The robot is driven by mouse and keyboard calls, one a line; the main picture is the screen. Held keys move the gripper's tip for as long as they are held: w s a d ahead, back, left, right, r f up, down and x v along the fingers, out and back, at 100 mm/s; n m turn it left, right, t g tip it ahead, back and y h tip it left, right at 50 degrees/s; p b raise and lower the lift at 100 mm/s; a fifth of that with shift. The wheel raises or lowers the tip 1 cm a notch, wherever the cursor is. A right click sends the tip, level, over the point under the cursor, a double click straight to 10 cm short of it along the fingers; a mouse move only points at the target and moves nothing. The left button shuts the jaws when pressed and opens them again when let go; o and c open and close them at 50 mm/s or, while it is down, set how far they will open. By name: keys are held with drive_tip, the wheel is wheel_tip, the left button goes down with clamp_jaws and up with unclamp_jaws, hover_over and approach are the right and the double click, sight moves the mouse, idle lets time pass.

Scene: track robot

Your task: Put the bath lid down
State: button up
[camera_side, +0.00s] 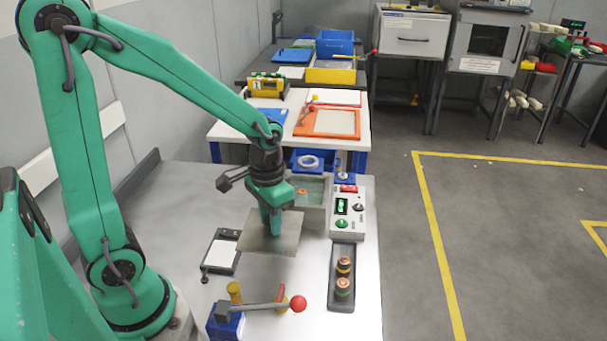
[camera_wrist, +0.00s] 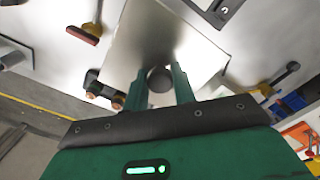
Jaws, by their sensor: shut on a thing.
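My gripper (camera_side: 271,228) points down with its green fingers closed on the bath lid (camera_side: 252,236), a flat square grey metal plate. In the wrist view the fingertips (camera_wrist: 160,82) close around the lid's round dark knob (camera_wrist: 160,78), and the plate (camera_wrist: 145,40) spreads out beyond them. The lid looks roughly level and seems to be above the steel bench; the exact gap cannot be told. The open grey bath (camera_side: 317,217) is behind and right of it, with a small orange thing inside. The lid partly overlaps the bath's near left corner in the side view.
A control box (camera_side: 347,222) stands right of the bath. A dark tray (camera_side: 334,300) with two capped jars is at front right. A balance (camera_side: 222,252) is left of the lid, and a red-knobbed lever (camera_side: 262,306) is in front. Bare bench (camera_side: 185,205) lies left.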

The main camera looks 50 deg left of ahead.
drive_tip(key=shift+f, duration=2.25)
drive_tip(key=shift+f, duration=0.1)
drive_tip(key=shift+f, duration=1.95)
drive_tip(key=shift+f, duration=0.1)
drive_tip(key=o, duration=1)
drive_tip(key=shift+r, duration=6.1)
